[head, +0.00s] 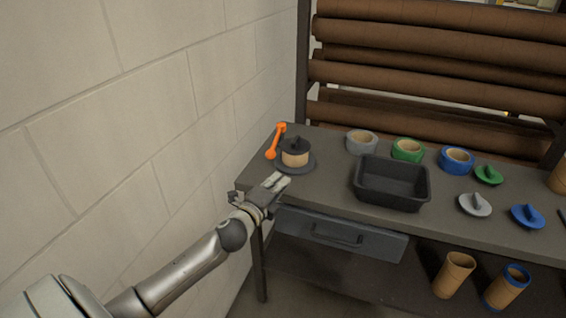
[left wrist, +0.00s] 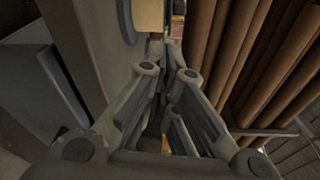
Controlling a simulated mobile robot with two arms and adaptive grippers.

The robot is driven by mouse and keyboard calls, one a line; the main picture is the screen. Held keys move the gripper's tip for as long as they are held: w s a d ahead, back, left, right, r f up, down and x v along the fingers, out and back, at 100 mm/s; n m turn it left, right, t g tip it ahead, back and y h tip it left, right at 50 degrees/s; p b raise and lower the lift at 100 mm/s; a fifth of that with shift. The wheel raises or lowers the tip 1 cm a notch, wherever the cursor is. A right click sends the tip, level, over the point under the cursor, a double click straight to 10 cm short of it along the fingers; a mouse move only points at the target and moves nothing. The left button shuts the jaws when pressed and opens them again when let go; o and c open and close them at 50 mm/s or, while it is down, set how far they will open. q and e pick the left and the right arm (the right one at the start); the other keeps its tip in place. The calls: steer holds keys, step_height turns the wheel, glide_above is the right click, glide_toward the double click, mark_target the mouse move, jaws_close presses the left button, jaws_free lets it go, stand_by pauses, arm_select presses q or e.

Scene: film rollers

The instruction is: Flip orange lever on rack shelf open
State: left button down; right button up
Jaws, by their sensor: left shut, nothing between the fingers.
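The orange lever (head: 276,142) stands tilted at the left end of the dark shelf top (head: 330,178), beside a black round holder (head: 296,160) with a tan roll (head: 295,158). My left gripper (head: 283,181) is at the front left edge of the shelf, in front of the holder and apart from the lever. Its fingers are shut and empty. In the left wrist view the fingers (left wrist: 172,50) point toward part of a tan roll (left wrist: 148,14); I cannot make out the lever clearly there. My right gripper is not in view.
A black bin (head: 391,206), tape rolls (head: 407,151) and coloured handled discs (head: 475,204) sit to the right on the shelf. A block wall (head: 130,110) is close on the left. Brown rollers (head: 430,80) are behind, and a drawer (head: 340,232) is below.

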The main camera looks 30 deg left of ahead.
arm_select(q)
steer(key=shift+w, duration=0.15)
steer(key=w, duration=0.6)
steer(key=w+a, duration=0.1)
steer(key=w, duration=0.2)
steer(key=shift+f, duration=0.3)
steer(key=shift+w+a, duration=0.25)
steer(key=shift+w, duration=0.1)
steer(key=a, duration=0.1)
steer(key=s+a, duration=0.1)
steer(key=a+p, duration=0.1)
steer(key=shift+s+r, duration=0.35)
steer(key=shift+s, duration=0.05)
steer(key=shift+a, duration=0.1)
